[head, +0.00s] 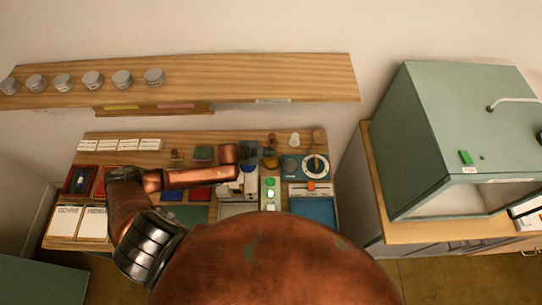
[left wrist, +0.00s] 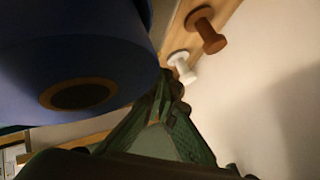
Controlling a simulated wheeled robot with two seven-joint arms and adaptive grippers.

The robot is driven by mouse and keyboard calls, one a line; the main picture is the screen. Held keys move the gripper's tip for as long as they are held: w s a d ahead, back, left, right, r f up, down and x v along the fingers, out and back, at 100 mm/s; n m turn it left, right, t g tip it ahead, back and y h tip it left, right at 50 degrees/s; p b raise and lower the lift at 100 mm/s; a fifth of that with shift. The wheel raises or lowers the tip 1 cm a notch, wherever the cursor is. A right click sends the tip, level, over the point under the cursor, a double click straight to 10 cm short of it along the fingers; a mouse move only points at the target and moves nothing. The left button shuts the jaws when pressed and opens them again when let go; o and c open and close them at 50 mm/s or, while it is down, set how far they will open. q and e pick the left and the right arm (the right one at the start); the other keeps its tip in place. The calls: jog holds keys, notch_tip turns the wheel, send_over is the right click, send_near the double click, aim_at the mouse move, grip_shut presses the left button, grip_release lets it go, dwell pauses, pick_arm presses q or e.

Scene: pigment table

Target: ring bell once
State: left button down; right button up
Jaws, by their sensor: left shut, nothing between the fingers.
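My left gripper (head: 262,153) is over the back right part of the work table, at the end of my copper arm. In the left wrist view its green fingers (left wrist: 170,90) are closed together at the tips, with nothing between them. A small brownish-gold round thing (head: 270,162) lies right by the gripper in the head view; it may be the bell, but it is too small and partly covered to be sure. I cannot tell whether the gripper touches it. My right gripper is in neither view.
A white knobbed piece (head: 294,138) stands behind the gripper; the left wrist view shows a white knob (left wrist: 182,66) and a brown one (left wrist: 206,34). A wooden shelf (head: 230,80) hangs above.

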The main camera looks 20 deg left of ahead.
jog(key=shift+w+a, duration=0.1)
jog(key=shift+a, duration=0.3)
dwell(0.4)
pick_arm(q)
jog(key=shift+f, duration=0.15)
jog(key=shift+f, duration=0.25)
jog(key=shift+s+f, duration=0.1)
jog(key=shift+f, duration=0.1)
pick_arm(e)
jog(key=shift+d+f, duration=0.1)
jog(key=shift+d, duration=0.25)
